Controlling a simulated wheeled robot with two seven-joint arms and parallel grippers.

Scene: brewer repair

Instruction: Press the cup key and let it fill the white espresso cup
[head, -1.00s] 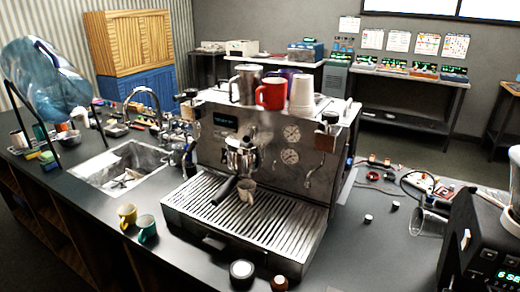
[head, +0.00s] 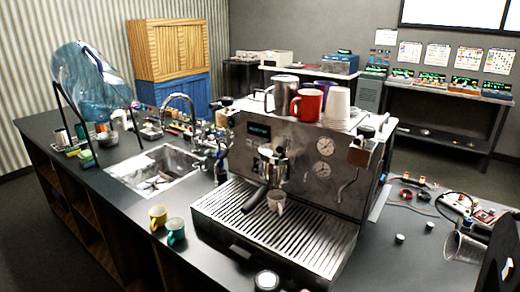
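The espresso machine (head: 307,159) stands on the dark counter, with a small display (head: 259,130) at the upper left of its front. The white espresso cup (head: 276,201) stands upright on the drip tray (head: 230,221), under the portafilter (head: 267,183) with its dark handle. The display's text and the cup key are too small to make out. Whether anything flows into the cup cannot be told. Neither of my grippers is in view.
A red mug (head: 307,104), a metal pitcher (head: 283,94) and white paper cups (head: 337,107) stand on the machine. Yellow (head: 158,217) and teal (head: 176,230) cups stand near the counter's front edge. A sink (head: 154,168) lies left; a dark appliance (head: 500,255) stands at right.

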